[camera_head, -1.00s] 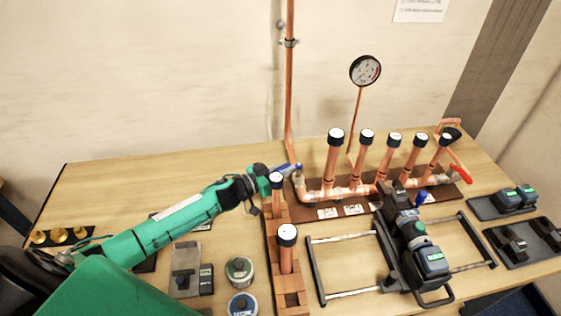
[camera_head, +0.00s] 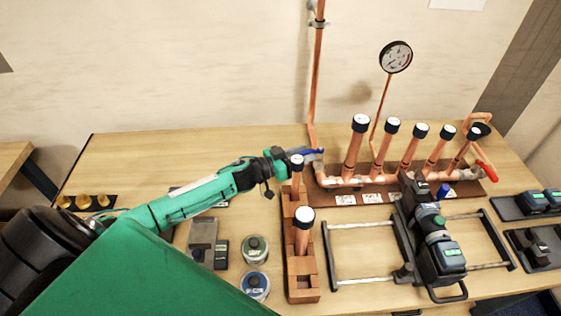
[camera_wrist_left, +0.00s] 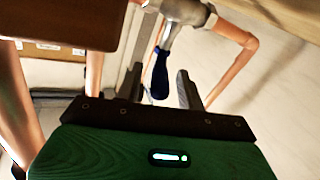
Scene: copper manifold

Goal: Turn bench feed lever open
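The feed lever has a blue handle (camera_head: 312,153) at the left end of the copper manifold (camera_head: 350,180). In the left wrist view the blue handle (camera_wrist_left: 160,76) hangs from a metal valve body (camera_wrist_left: 182,12). My left gripper (camera_head: 288,157) is at the handle's left end, beside a capped upright pipe (camera_head: 297,172) that partly hides the fingers. In the left wrist view my left gripper (camera_wrist_left: 160,92) is open, with the handle between its fingers in the picture. I cannot tell whether they touch it. My right gripper is not in view.
A brick-coloured rack (camera_head: 303,270) with capped pipes stands just in front of the left gripper. A black and green tool (camera_head: 435,240) lies on a metal frame to the right. A gauge (camera_head: 396,57) rises behind the manifold. A red lever (camera_head: 486,171) is at its far right.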

